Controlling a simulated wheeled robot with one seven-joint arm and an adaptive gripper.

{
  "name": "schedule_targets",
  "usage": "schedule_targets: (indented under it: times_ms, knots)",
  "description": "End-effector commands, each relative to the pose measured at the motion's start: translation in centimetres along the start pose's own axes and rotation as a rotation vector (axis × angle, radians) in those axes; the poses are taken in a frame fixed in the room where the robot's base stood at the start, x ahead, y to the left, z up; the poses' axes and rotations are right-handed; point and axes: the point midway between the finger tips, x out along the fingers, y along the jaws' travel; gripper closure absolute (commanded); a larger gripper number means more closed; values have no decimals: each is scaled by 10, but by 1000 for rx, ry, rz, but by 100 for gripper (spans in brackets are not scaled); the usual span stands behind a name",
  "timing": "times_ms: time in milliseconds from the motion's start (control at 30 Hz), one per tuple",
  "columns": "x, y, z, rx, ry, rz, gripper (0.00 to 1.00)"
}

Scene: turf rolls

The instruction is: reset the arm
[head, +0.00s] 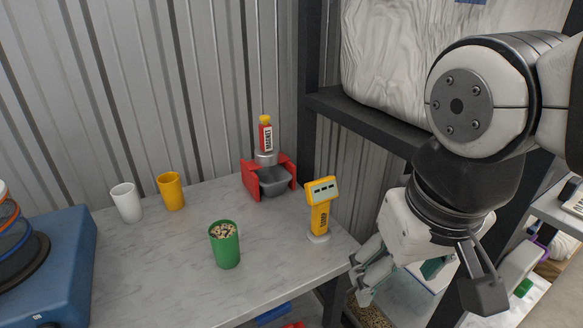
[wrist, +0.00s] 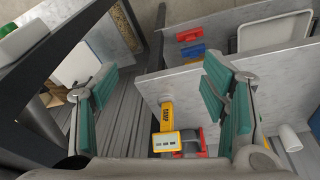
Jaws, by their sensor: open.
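My gripper (head: 372,272) is at the right of the head view, beside the right end of the marble-topped table (head: 165,275). In the wrist view my gripper (wrist: 162,100) shows two teal-padded fingers spread wide apart with nothing between them held. A yellow handheld device (head: 321,207) stands upright on a pale round base near the table's right edge, left of my gripper. It also shows beyond the fingers in the wrist view (wrist: 166,125). My arm folds down from the upper right in the head view.
A green cup (head: 226,246) with pale contents, a yellow cup (head: 171,191) and a white cup (head: 127,203) stand on the table. A red holder (head: 250,181) with a grey tray and a bottle (head: 265,136) is at the back. Dark shelving (head: 365,119) stands close behind my arm.

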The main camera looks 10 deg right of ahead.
Motion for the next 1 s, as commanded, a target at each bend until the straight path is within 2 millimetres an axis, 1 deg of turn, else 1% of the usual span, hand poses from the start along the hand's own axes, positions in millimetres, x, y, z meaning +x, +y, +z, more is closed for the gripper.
schedule_targets:
  times_ms: [33,100,200,467,567,667,900,1000]
  knots:
    - [0,3,12,-3,-3,-21,33]
    - [0,3,24,-20,-12,-45,33]
    - [0,3,34,-36,-17,-65,33]
    - [0,2,36,-44,-19,-71,33]
    - [-2,2,35,-44,-15,-70,33]
    - [-16,4,33,-44,2,-69,33]
    - [-68,8,22,-44,88,-63,33]
    - [-84,9,18,-44,118,-61,33]
